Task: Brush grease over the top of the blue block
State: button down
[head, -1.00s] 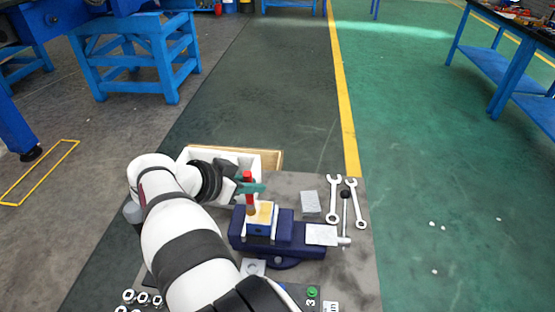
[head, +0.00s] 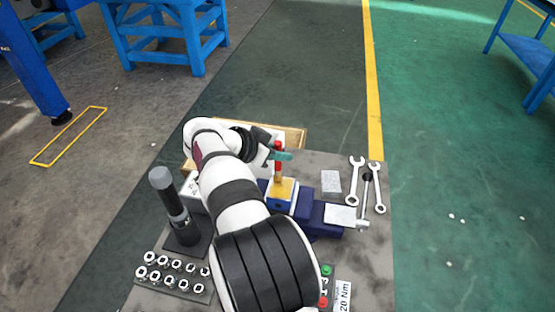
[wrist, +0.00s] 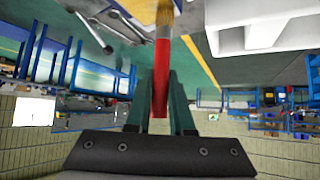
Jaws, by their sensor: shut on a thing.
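The blue block (head: 279,204) sits in the jaws of a dark blue vise (head: 319,214). Its top face (head: 287,188) looks yellow-tan with pale edges. My gripper (head: 283,156) is shut on the red handle of a brush (head: 278,153), held upright, bristles down. The bristles are at the back left part of the block's top; I cannot tell whether they touch it. In the wrist view, my gripper (wrist: 161,88) has its teal fingers on both sides of the red brush handle (wrist: 162,65). The block cannot be made out there.
Right of the vise are a grey block (head: 331,182), two wrenches (head: 355,180) and the vise handle. A wooden-edged white tray (head: 293,143) stands behind. A dark post (head: 172,200) and a rack of sockets (head: 172,275) are at the left front.

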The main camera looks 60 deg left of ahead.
jog(key=shift+s+d, duration=1.9)
jog(key=shift+s+d+r, duration=0.1)
jog(key=shift+d+r, duration=0.05)
notch_tip(320, 180, up, 8)
